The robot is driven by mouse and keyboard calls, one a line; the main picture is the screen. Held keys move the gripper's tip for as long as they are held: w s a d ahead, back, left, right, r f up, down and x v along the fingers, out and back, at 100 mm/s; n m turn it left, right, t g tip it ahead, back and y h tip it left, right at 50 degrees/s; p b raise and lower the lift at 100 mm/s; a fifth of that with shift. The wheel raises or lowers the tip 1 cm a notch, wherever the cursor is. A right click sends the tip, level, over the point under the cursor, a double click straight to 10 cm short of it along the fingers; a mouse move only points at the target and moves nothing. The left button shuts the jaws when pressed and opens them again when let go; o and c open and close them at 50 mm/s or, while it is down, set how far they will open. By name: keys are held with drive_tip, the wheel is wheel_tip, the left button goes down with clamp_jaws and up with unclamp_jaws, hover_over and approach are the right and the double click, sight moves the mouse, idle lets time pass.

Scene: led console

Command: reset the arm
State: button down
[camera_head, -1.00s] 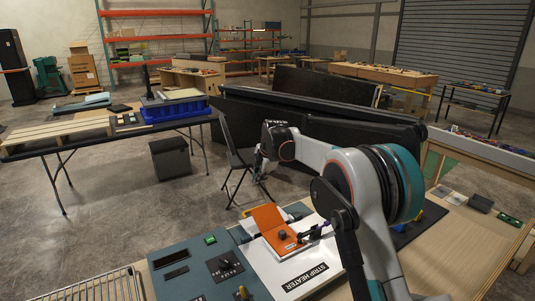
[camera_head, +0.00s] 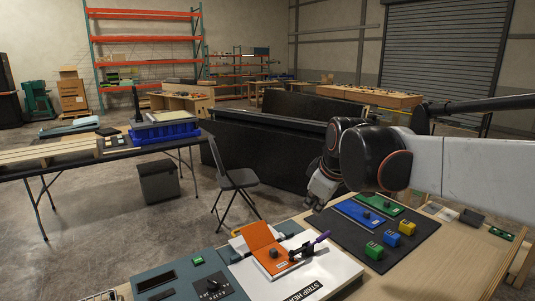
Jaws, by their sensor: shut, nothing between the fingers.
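My arm reaches in from the right. My gripper (camera_head: 318,195) points down in front of the black bench, above and behind the black mat (camera_head: 345,238). It is shut, holds nothing and touches nothing that I can see. On the workbench in front stands the console: a grey-blue panel (camera_head: 180,288) with a green button and a black switch. Beside it lies the white strip heater plate (camera_head: 335,272) with an orange flap or block (camera_head: 263,246) and a purple-handled tool (camera_head: 318,241).
The black mat carries a blue plate (camera_head: 358,214), a green plate (camera_head: 381,203), and small blue, yellow and green blocks (camera_head: 390,238). A folding chair (camera_head: 236,185) stands behind the workbench. A table with a blue crate (camera_head: 165,133) is at the left.

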drive_tip(key=s+d+f+m+b, duration=0.1)
drive_tip(key=s+d+f+m, duration=0.1)
drive_tip(key=s, duration=0.6)
drive_tip(key=s+d+f+m+h+b, duration=0.1)
drive_tip(key=s+d+f+m, duration=0.2)
drive_tip(key=s+f+m, duration=0.2)
drive_tip(key=s+d+f+m+t, duration=0.1)
drive_tip(key=s+d+f+m, duration=0.2)
drive_tip(key=s, duration=0.9)
wheel_tip(320, 180, down, 3)
drive_tip(key=shift+r+b, duration=0.15)
drive_tip(key=shift+b, duration=0.25)
drive_tip(key=shift+d, duration=0.1)
